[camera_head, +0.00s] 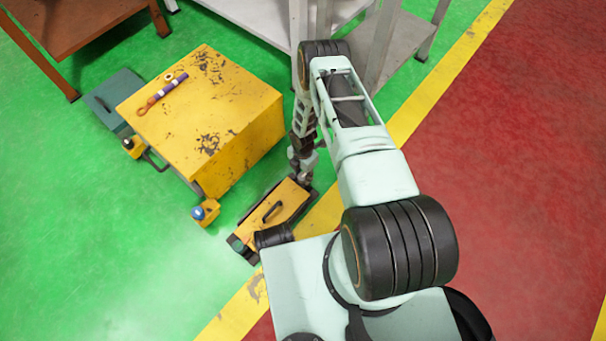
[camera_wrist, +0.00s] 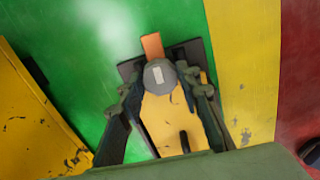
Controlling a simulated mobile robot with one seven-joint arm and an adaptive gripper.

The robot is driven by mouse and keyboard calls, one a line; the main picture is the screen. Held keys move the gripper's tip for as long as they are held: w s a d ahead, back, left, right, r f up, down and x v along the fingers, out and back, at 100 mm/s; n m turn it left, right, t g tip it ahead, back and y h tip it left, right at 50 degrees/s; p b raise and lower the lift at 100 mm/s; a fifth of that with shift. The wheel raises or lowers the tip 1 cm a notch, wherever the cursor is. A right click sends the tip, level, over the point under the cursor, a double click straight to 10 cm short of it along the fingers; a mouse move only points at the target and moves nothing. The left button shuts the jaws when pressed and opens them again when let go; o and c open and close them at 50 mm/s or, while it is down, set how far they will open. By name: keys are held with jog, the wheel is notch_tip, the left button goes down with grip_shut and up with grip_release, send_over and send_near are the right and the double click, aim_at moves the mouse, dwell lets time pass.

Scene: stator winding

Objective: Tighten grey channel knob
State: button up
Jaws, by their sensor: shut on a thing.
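The grey channel knob (camera_wrist: 158,74) is round, with a pale rectangular mark on its top. In the wrist view it sits at the far end of a yellow case (camera_wrist: 160,118), beside an orange piece (camera_wrist: 152,46). My gripper (camera_wrist: 160,84) points down with one finger on each side of the knob and is shut on it. In the head view my gripper (camera_head: 303,170) is at the far end of the yellow case (camera_head: 290,196), which lies on the floor. The knob is hidden or too small to tell there.
A worn yellow cart (camera_head: 210,110) stands left of the case, with an orange-and-purple tool (camera_head: 162,93) on top. A blue-topped caster-like part (camera_head: 205,212) juts from its near corner. Grey tables (camera_head: 250,18) stand behind. Green floor is free at lower left.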

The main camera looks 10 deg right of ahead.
jog(key=m, duration=0.8)
jog(key=shift+m, duration=0.3)
jog(key=m, duration=1.3)
jog(key=shift+m, duration=0.3)
jog(key=m, duration=0.3)
jog(key=shift+m, duration=0.3)
jog(key=m, duration=0.4)
jog(key=shift+m, duration=2.1)
